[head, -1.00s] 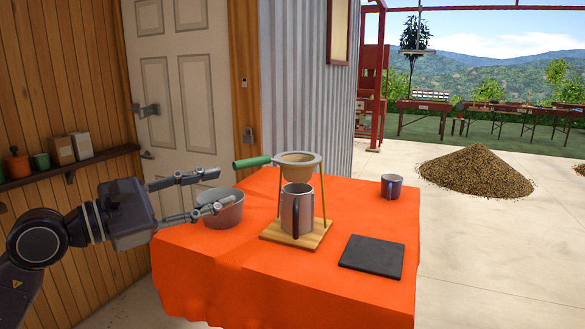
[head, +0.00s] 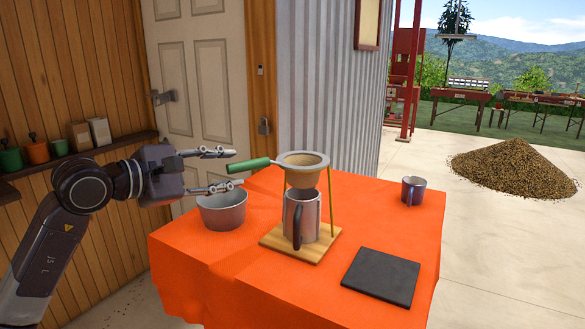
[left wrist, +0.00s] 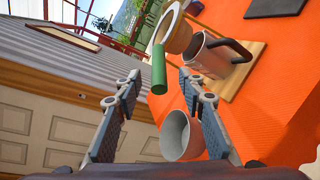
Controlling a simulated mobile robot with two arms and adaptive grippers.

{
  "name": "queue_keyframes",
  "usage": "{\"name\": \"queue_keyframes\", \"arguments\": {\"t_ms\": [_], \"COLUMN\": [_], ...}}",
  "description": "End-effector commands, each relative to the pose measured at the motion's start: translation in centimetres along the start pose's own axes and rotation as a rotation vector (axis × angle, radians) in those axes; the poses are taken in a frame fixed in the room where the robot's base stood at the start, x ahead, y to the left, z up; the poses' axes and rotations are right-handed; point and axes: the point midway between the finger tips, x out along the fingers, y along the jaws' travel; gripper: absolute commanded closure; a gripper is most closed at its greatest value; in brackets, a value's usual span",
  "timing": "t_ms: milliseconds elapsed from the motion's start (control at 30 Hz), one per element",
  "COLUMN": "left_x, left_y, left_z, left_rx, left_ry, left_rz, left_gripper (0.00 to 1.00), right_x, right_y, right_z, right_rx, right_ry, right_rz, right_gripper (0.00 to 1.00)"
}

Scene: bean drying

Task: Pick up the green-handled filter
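The filter (head: 303,170) has a cloth cone on a ring, and its green handle (head: 249,165) points left. It sits on the wooden stand (head: 300,243) above a metal mug (head: 301,217). My left gripper (head: 232,169) is open and empty, just left of the handle's end, with its fingers pointing at it. In the left wrist view the green handle (left wrist: 159,70) lies between the two open fingers and a little beyond their tips, not touching them. The filter cone (left wrist: 176,32) is behind it. My right gripper is not in view.
A grey metal pot (head: 222,212) stands on the orange-covered table (head: 190,255) below the left gripper. A dark square slab (head: 381,277) and a small cup (head: 413,190) are on the right. The wooden wall and shelf (head: 85,152) are at left.

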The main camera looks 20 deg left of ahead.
Motion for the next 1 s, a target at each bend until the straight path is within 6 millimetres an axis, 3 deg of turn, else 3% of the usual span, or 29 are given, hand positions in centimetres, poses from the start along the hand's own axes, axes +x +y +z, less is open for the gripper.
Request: {"name": "queue_keyframes", "arguments": {"t_ms": [100, 300, 433, 667, 1000], "left_x": [1.3, 3.7, 4.5, 4.6, 4.6], "left_y": [0.6, 0.5, 0.3, 0.2, 0.2], "left_z": [0.3, 0.2, 0.1, 0.0, 0.0], "left_rx": [-0.005, -0.005, -0.002, -0.001, -0.001], "left_ry": [-0.002, -0.002, -0.001, -0.001, -0.001], "left_rz": [-0.001, 0.0, 0.0, 0.0, -0.001], "left_gripper": [0.63, 0.63, 0.63, 0.63, 1.0], "right_x": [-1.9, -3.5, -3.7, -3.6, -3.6], "right_y": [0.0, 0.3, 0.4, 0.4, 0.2], "right_z": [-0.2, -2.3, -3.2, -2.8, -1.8], "right_rx": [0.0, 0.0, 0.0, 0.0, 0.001], "right_ry": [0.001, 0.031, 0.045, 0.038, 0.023], "right_rz": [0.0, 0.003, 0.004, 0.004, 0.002], "right_gripper": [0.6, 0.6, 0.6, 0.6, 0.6]}}
